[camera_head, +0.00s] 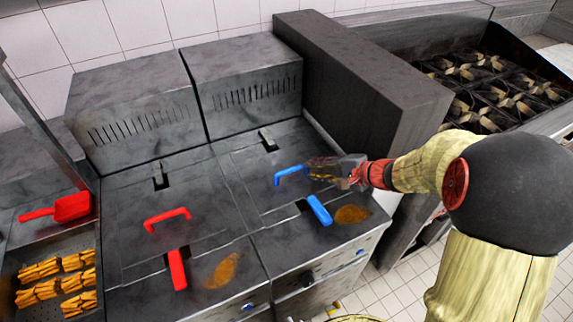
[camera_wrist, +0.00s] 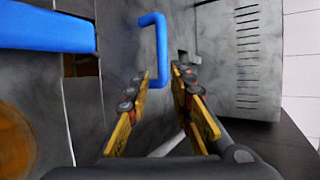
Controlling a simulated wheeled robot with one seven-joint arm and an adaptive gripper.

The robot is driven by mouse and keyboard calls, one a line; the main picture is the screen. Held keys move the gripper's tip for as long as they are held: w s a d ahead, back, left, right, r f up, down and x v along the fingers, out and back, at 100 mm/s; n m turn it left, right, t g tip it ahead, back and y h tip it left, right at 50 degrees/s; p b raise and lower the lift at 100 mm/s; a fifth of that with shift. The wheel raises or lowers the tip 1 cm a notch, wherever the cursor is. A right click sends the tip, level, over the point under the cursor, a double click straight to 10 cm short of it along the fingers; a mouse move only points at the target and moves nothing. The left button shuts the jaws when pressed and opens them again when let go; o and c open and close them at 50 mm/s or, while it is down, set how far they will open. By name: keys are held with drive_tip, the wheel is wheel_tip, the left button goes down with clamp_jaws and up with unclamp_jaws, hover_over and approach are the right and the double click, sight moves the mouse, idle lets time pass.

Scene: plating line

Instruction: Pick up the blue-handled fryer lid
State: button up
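The fryer lid (camera_head: 250,160) is a grey, stained metal cover on the right fryer, with a raised blue handle (camera_head: 290,171). In the wrist view the same blue handle (camera_wrist: 162,48) stands out from the grey lid face. My gripper (camera_head: 312,166) is just right of the handle in the head view, pointing left at it. In the wrist view my gripper (camera_wrist: 160,72) has its two fingers spread, and the handle's bar appears between the fingertips. I cannot tell whether either finger touches it. The lid looks closed on the fryer.
A separate blue basket handle (camera_head: 319,209) lies close in front; it looms large in the wrist view (camera_wrist: 45,30). The left fryer has a red lid handle (camera_head: 167,217) and red basket handle (camera_head: 177,269). A tall dark block (camera_head: 365,85) stands behind right, beside burners (camera_head: 490,90).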

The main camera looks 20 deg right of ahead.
sight(300, 168)
drive_tip(key=b+x, duration=0.2)
drive_tip(key=x, duration=0.5)
drive_tip(key=shift+w+a, duration=0.1)
drive_tip(key=shift+a, duration=0.05)
drive_tip(key=shift+r, duration=0.15)
clamp_jaws()
idle(0.5)
